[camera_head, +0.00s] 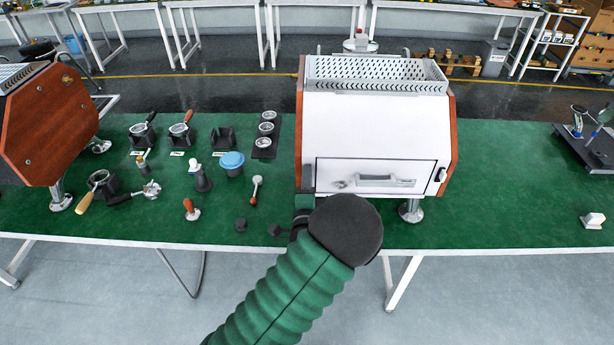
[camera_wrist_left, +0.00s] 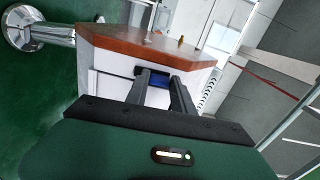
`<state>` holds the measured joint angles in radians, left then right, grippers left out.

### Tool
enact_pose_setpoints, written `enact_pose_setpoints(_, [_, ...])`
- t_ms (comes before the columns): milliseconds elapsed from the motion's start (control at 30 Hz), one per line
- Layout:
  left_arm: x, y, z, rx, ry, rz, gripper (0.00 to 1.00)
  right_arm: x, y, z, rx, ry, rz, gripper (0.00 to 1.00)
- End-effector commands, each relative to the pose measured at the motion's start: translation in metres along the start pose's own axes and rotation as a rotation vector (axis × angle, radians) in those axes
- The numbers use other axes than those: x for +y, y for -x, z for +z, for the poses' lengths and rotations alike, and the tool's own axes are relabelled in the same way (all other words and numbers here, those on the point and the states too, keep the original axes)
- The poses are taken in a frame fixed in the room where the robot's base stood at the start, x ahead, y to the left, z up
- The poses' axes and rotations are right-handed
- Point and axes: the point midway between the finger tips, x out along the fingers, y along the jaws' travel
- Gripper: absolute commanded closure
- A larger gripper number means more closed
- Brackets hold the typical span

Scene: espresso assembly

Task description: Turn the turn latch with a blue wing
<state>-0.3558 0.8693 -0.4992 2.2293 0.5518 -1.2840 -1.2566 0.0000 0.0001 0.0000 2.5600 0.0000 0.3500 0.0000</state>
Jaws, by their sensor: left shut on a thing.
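The white espresso machine (camera_head: 375,125) with reddish wooden side panels stands on the green table. My left arm comes up from the bottom of the head view. Its gripper (camera_head: 303,208) is at the machine's lower left front corner, partly hidden by my wrist. In the left wrist view my left gripper (camera_wrist_left: 157,76) has its two dark fingers against the machine's white face, beside the wooden panel (camera_wrist_left: 150,45). The rest of the latch is hidden. My right gripper is in neither view.
A front panel with a grey handle (camera_head: 375,181) is on the machine, right of my gripper. Portafilters, a blue-lidded cup (camera_head: 232,163) and a red-handled tamper (camera_head: 191,209) stand to the left. The table right of the machine is mostly clear.

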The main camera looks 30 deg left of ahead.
Motion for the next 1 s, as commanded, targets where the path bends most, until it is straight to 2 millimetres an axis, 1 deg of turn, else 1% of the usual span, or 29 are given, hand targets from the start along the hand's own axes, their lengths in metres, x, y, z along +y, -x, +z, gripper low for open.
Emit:
enact_pose_setpoints(33, [0.0035, 0.0018, -0.0031, 0.007, -0.019, 0.011, 1.0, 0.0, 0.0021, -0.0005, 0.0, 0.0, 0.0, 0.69])
enact_pose_setpoints(233, [0.005, 0.0018, -0.0025, 0.007, -0.062, 0.013, 1.0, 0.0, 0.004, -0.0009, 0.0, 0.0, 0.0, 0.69])
enact_pose_setpoints(667, [0.007, 0.0022, -0.003, 0.008, -0.071, 0.016, 1.0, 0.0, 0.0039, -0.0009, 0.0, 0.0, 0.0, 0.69])
enact_pose_setpoints(700, [0.0072, 0.0021, -0.003, 0.008, -0.071, 0.017, 0.68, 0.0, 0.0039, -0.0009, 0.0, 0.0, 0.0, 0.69])
enact_pose_setpoints(833, [0.0059, 0.0019, -0.0025, 0.007, -0.07, 0.014, 0.51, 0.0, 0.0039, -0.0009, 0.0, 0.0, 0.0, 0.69])
enact_pose_setpoints(867, [0.0054, 0.0018, -0.0022, 0.006, -0.07, 0.013, 0.49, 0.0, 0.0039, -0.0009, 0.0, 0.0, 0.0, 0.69])
enact_pose_setpoints(1000, [0.0035, 0.0015, -0.0011, 0.004, -0.068, 0.008, 0.49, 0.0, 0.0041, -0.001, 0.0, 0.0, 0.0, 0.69])
